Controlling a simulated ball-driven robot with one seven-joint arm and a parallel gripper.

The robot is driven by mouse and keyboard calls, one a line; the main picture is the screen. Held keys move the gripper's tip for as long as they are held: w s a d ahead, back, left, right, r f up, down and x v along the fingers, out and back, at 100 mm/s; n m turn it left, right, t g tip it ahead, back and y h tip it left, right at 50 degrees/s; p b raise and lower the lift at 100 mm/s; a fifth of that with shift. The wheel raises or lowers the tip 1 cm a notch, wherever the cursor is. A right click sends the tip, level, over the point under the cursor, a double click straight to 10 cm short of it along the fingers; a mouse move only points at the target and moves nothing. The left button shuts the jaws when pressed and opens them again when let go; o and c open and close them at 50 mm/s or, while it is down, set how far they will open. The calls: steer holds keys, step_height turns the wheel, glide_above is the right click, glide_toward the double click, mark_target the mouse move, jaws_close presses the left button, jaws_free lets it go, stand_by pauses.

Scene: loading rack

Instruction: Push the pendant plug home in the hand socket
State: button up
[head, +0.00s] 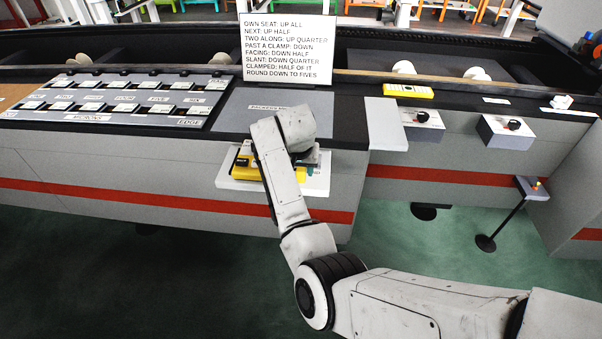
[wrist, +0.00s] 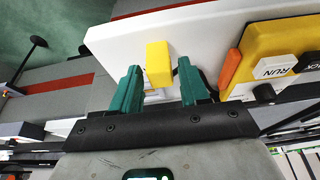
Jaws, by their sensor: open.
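My gripper (wrist: 159,84) has two green fingers, held apart. A small yellow block (wrist: 158,63), which looks like the pendant plug, sits between and just beyond the fingertips, with a gap to each finger. It is against a white shelf (wrist: 205,30). The yellow pendant (wrist: 287,45), with RUN and other keys and an orange part on its edge, lies on the shelf to the right of the fingers. In the head view the pendant (head: 246,172) is partly hidden by my arm. I cannot make out the hand socket, or how far the plug is in.
A sign board (head: 285,48) stands on the counter behind. A labelled panel (head: 120,98) lies to the left. Two knob boxes (head: 421,128) (head: 505,138) project on the right, near a yellow device (head: 408,90). A thin stand (head: 505,220) is on the open green floor.

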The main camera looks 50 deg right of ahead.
jaws_close()
stand_by(0.8)
step_height(320, 180, up, 8)
steer(key=p, duration=0.7)
steer(key=shift+r+p, duration=0.15)
steer(key=shift+p, duration=0.2)
